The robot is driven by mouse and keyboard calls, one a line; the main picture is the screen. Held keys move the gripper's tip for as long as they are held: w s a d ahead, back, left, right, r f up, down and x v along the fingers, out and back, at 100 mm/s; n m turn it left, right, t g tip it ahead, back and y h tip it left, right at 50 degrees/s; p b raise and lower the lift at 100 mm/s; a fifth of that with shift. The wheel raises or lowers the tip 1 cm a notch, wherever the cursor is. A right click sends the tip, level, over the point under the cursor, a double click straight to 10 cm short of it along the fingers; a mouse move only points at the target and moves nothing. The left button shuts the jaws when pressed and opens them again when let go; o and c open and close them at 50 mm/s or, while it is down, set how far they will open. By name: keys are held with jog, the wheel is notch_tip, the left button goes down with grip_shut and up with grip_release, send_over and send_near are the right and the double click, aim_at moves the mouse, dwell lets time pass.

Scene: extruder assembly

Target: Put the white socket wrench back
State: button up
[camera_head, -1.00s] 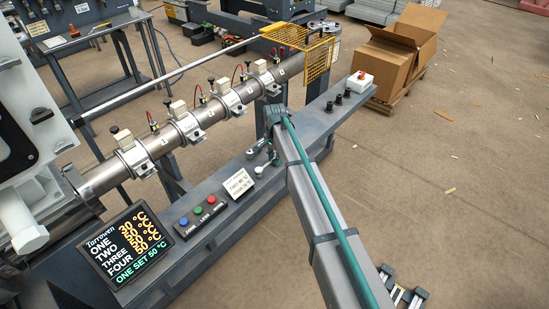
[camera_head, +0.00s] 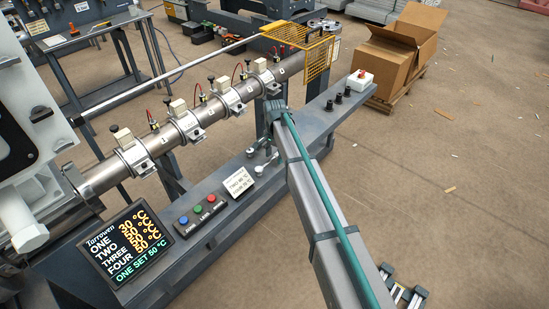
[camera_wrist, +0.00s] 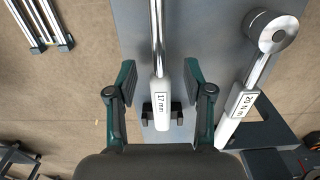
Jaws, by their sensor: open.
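The white-handled socket wrench (camera_wrist: 162,82), marked 17 mm, lies lengthwise in the wrist view, with its metal shaft running up out of the picture. The lower handle is at a black cradle (camera_wrist: 147,112) on the grey surface. My gripper (camera_wrist: 159,71) is open, with one green-padded finger on each side of the handle. Gaps show on both sides, so neither finger touches it in this view. The wrench's far end is out of the wrist view.
A second white-handled tool (camera_wrist: 237,106), marked 20 N m, with a round metal head, lies close on the right. In the head view, the grey machine bench (camera_head: 225,208) carries a display (camera_head: 127,243) and buttons (camera_head: 198,209). The extruder barrel (camera_head: 215,110) runs behind.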

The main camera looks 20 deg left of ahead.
notch_tip(320, 180, up, 10)
jog(key=r+n, duration=0.1)
jog(key=n, duration=0.1)
jog(key=s+d+f+n+g, duration=0.1)
jog(key=s+d+f+n, duration=0.1)
jog(key=s+d+f, duration=0.55)
jog(key=s+d+f+n, duration=0.1)
jog(key=s+d+f, duration=0.4)
jog(key=d+f, duration=0.55)
jog(key=s+d+f+n+g, duration=0.1)
jog(key=s+d+f+n, duration=0.1)
jog(key=s+d+f, duration=0.55)
jog(key=s+d+f+m+g, duration=0.1)
jog(key=s+d+f, duration=0.3)
jog(key=s, duration=0.7)
jog(key=s+d+f+m+g, duration=0.1)
jog(key=s+d+f, duration=0.3)
jog(key=s+d, duration=0.5)
jog(key=s+d+f+g+p, duration=0.1)
jog(key=s+d+f, duration=0.4)
jog(key=s, duration=0.7)
jog(key=shift+s+d+m+g, duration=0.4)
jog(key=shift+d+g, duration=0.5)
jog(key=shift+d, duration=0.15)
